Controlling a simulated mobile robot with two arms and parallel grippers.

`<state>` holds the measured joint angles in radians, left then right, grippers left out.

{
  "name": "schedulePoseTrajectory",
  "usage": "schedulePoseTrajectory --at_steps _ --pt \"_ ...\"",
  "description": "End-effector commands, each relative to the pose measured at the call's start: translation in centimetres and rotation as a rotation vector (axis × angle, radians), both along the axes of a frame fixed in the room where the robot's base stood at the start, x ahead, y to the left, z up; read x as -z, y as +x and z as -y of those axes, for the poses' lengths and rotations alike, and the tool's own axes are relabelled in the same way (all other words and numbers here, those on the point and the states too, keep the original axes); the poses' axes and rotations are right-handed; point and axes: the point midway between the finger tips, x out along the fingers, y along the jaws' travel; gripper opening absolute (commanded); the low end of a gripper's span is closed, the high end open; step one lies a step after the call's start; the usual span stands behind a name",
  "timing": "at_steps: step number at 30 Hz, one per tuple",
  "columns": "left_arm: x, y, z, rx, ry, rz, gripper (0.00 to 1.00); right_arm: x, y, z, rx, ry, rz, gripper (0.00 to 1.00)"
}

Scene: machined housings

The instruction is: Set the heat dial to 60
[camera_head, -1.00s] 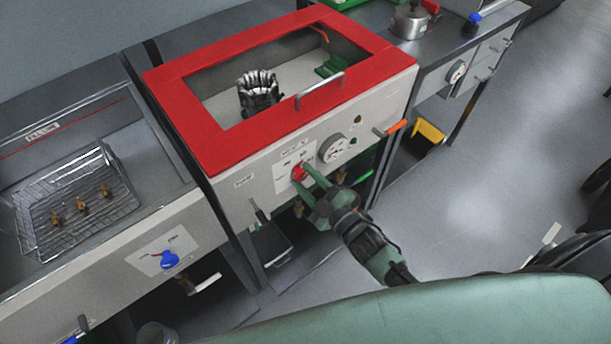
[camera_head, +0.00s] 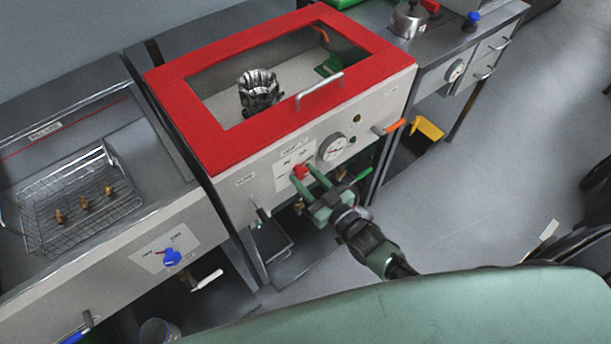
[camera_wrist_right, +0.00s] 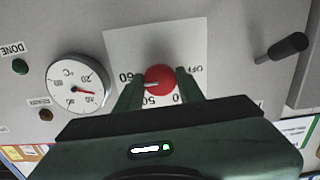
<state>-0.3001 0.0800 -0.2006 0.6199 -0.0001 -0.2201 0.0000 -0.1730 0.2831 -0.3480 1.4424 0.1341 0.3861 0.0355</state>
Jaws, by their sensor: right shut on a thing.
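The red heat dial (camera_wrist_right: 160,79) sits on a white label plate on the front panel of the red-lidded bath (camera_head: 190,131). In the wrist view its white pointer faces left and slightly down, close to the printed 60 and on the side toward 50. The numbers appear upside down there. In the head view the dial (camera_head: 299,171) is partly covered by my right gripper (camera_head: 312,180). My right gripper is shut on the dial, one finger on each side, also seen in the wrist view (camera_wrist_right: 159,90). My left gripper is not in view.
A round gauge (camera_wrist_right: 78,84) is beside the dial. Indicator lamps and a black handle (camera_wrist_right: 288,47) are on the same panel. A metal housing (camera_head: 259,90) stands inside the bath. A wire basket (camera_head: 80,205) with brass parts is at left. Open floor lies to the right.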

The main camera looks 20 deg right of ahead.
Motion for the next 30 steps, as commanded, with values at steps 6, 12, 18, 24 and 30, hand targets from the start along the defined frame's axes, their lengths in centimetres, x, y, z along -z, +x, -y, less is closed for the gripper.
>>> schedulePoseTrajectory --at_steps 6,12,18,24,30 --pt "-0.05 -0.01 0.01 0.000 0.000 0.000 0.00 0.16 -0.05 0.03 0.000 0.044 -0.020 0.00" --pt "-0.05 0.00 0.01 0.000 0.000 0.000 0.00 0.17 -0.06 0.01 0.000 0.054 -0.024 0.00" --pt "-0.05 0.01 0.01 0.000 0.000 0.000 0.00 0.18 -0.07 0.00 0.000 0.054 -0.024 0.00" --pt "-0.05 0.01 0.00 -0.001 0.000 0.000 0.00 0.14 -0.06 -0.01 0.000 0.053 -0.023 0.59" --pt "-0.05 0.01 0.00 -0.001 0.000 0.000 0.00 0.08 -0.03 -0.02 0.000 0.053 -0.021 0.59"
